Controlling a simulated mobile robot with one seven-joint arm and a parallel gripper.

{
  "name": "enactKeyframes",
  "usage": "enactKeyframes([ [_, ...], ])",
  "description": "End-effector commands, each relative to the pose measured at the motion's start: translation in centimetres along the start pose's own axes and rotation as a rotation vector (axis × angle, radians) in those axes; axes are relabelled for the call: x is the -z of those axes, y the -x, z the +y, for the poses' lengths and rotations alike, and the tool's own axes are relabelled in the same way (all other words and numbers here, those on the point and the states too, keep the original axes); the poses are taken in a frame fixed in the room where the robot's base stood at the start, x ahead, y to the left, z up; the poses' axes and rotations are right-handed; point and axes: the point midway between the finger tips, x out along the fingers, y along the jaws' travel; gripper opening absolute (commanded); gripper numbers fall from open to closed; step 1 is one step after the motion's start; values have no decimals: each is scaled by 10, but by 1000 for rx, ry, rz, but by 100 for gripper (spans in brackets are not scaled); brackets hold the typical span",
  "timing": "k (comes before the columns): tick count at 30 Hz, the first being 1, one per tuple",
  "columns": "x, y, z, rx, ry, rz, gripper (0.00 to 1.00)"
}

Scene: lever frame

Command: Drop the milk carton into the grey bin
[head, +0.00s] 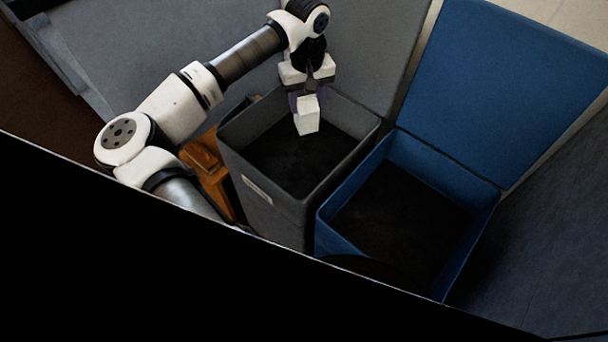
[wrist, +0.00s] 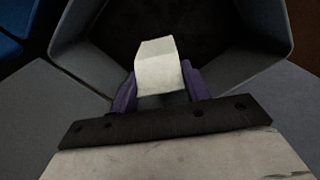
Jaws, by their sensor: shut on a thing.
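The white milk carton (head: 307,115) is held in my gripper (head: 305,97), over the open grey bin (head: 265,212). In the wrist view the carton (wrist: 159,68) sits between the two purple fingers of my gripper (wrist: 160,86), with the dark inside of the bin beyond it. The grey bin also shows in the wrist view (wrist: 238,70), its walls around the carton. The bin's lid is up at the back. The carton looks to be near the height of the bin's rim; its exact height is unclear.
A blue bin (head: 335,225) with its lid (head: 500,80) raised stands to the right, close beside the grey bin. A brown wooden object (head: 208,165) is left of the grey bin. A large dark shape hides the lower left of the head view.

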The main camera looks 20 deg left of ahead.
Motion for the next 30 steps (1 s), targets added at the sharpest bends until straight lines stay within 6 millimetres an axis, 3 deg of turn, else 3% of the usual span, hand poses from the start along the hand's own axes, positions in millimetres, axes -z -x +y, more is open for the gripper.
enactKeyframes([
  [1,0,-10,0,0,0,0,25],
  [6,0,-24,0,-1,0,0,25],
  [15,0,-25,0,0,0,1,25],
  [16,0,-25,0,0,0,1,50],
  [21,0,-25,0,0,0,1,72],
  [30,0,-23,0,0,0,1,72],
])
